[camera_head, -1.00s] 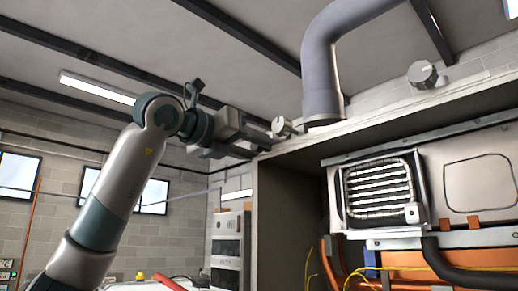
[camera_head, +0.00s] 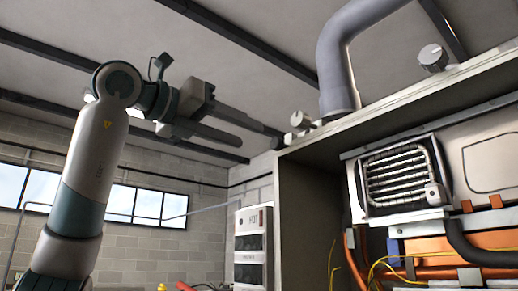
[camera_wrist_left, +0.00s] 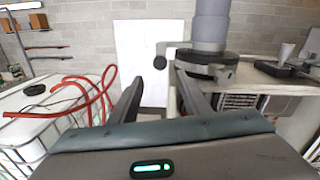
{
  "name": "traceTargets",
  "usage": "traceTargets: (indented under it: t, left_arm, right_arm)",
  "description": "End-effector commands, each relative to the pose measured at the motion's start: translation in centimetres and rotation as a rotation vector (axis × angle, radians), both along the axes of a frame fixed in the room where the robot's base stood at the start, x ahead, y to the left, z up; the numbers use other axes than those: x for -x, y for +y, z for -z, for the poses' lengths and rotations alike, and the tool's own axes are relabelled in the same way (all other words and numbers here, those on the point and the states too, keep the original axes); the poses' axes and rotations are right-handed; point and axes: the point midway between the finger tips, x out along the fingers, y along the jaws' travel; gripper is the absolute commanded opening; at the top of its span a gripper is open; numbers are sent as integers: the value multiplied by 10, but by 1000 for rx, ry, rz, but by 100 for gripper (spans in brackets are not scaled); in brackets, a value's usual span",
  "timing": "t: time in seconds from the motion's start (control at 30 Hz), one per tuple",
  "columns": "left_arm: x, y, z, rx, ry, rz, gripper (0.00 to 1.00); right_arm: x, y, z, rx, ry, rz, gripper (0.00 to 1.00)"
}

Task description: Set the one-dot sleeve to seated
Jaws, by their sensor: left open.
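No dot marks are readable, so I cannot tell which piece is the one-dot sleeve. A small pale metal cylinder (camera_head: 300,119) stands on the left end of the cabinet top. A similar grey cylinder (camera_head: 433,57) stands further right on it. My left gripper (camera_head: 262,139) is open and empty, left of the nearer cylinder, its upper finger ending just short of it. My right gripper is out of view.
A thick grey pipe (camera_head: 338,75) rises from the cabinet top (camera_head: 400,108), with a dark collar (camera_wrist_left: 205,66) at its base. Below are a coil unit (camera_head: 400,177) and orange parts. A white tank (camera_wrist_left: 45,105) with red hoses is at left in the wrist view.

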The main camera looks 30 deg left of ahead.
Motion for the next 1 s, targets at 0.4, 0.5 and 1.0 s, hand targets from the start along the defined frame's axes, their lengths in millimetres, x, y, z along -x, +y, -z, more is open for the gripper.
traceTargets:
  t: [0.4, 0.5, 1.0]
  left_arm:
    - [54, 16, 1, 1, 1, 0, 43]
    - [56, 17, 1, 0, 2, 0, 43]
    - [56, 17, 0, 0, 2, 0, 43]
  right_arm:
    - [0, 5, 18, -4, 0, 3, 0]
    - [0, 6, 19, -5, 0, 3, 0]
    - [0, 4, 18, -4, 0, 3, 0]
